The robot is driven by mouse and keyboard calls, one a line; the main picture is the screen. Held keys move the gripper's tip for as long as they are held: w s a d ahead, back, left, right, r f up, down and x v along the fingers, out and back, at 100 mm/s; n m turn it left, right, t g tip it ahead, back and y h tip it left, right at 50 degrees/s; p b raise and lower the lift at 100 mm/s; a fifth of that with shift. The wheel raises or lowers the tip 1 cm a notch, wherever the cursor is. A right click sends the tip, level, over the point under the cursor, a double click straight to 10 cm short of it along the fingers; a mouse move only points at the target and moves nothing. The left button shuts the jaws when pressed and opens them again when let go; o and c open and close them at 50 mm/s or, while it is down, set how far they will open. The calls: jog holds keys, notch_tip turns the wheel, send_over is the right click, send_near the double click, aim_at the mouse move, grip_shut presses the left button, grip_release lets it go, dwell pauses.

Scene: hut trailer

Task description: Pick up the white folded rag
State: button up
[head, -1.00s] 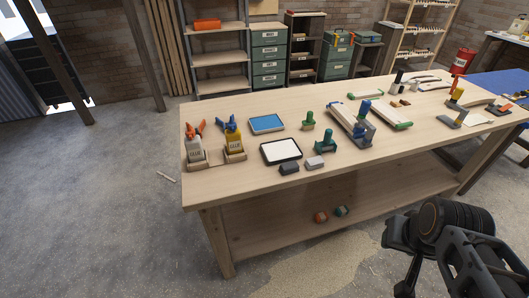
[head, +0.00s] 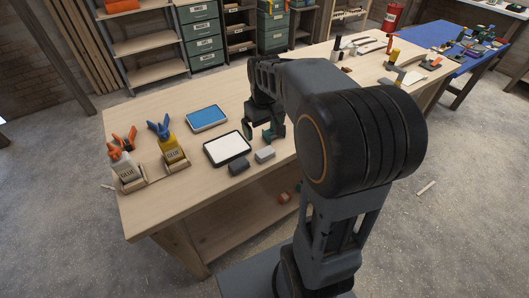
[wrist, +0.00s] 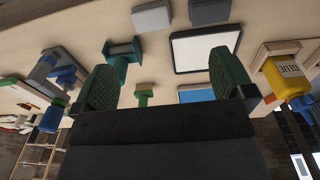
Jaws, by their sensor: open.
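A flat white square piece (head: 413,78) lies toward the far right end of the workbench in the head view. It could be the folded rag, but it is too small to tell. A white pad in a black-rimmed tray (head: 227,148) lies nearer, and shows in the wrist view (wrist: 205,48); it looks like a flat pad, not clearly cloth. My gripper (wrist: 165,78) is open and empty, its green fingers apart above the bench. In the head view it hangs to the right of the black-rimmed tray, partly hidden by my arm.
A blue pad (head: 207,118), a dark grey block (head: 238,168) and a light grey block (head: 265,154) lie near the tray. A teal stamp-like piece (wrist: 122,60) stands close to one finger. Glue bottles (head: 172,148) stand at the bench's left end. My arm hides the bench's middle.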

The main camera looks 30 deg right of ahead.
notch_tip(320, 180, down, 2)
jog(key=w+d, duration=0.2)
jog(key=w, duration=0.1)
send_over(265, 151)
jog(key=shift+g, duration=0.4)
notch_tip(265, 151, down, 7)
jog(key=shift+f+p, duration=0.6)
jog(key=shift+f, duration=2.55)
jog(key=shift+c, duration=0.4)
jog(key=c, duration=0.8)
jog(key=shift+c, duration=0.2)
jog(key=shift+r, duration=0.1)
